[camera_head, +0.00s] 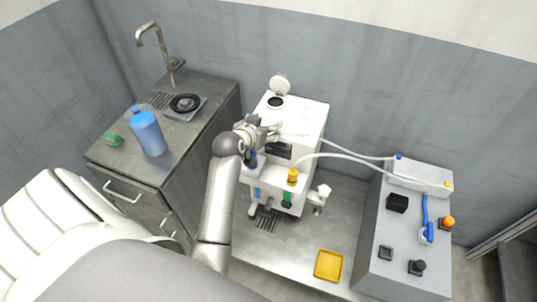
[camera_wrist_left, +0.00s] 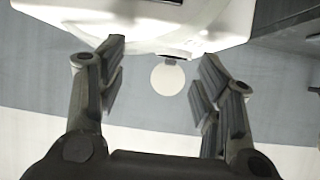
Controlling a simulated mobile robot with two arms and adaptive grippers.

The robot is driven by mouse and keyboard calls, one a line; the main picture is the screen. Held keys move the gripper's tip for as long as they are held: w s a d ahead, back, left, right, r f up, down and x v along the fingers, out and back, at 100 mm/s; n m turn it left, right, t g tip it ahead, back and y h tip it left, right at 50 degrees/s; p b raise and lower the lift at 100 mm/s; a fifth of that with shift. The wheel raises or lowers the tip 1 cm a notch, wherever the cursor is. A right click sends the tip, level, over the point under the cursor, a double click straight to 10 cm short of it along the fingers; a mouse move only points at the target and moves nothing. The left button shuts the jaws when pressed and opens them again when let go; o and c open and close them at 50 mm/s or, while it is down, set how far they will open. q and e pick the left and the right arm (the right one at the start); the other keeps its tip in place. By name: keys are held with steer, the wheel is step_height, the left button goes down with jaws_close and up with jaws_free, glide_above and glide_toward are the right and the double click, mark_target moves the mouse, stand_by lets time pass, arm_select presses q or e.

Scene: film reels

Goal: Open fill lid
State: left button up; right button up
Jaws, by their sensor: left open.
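The white machine (camera_head: 311,116) stands at the back of the metal counter. Its round white fill lid (camera_head: 279,84) is raised at the top back, and the dark round fill opening (camera_head: 275,102) in front of it is uncovered. My left gripper (camera_head: 273,129) is at the front of the machine top, in front of the opening and apart from the lid. In the left wrist view my left gripper (camera_wrist_left: 163,62) is open with nothing between its fingers. A pale disc, apparently the lid (camera_wrist_left: 168,78), shows beyond them by the white machine edge. My right gripper is not in view.
A sink cabinet with a blue jug (camera_head: 147,134) and a green sponge (camera_head: 113,139) stands left. A yellow tray (camera_head: 328,265) lies on the counter in front. A grey control box (camera_head: 402,240) with knobs stands right. White hoses (camera_head: 345,157) run from the machine to it.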

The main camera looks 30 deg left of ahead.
arm_select(q)
steer(key=s+d+f+m+g+h, duration=0.1)
steer(key=s+d+f+g, duration=0.1)
steer(key=s+d+f, duration=0.3)
step_height(320, 180, down, 2)
steer(key=shift+s+f, duration=0.15)
steer(key=shift+s, duration=0.1)
stand_by(0.4)
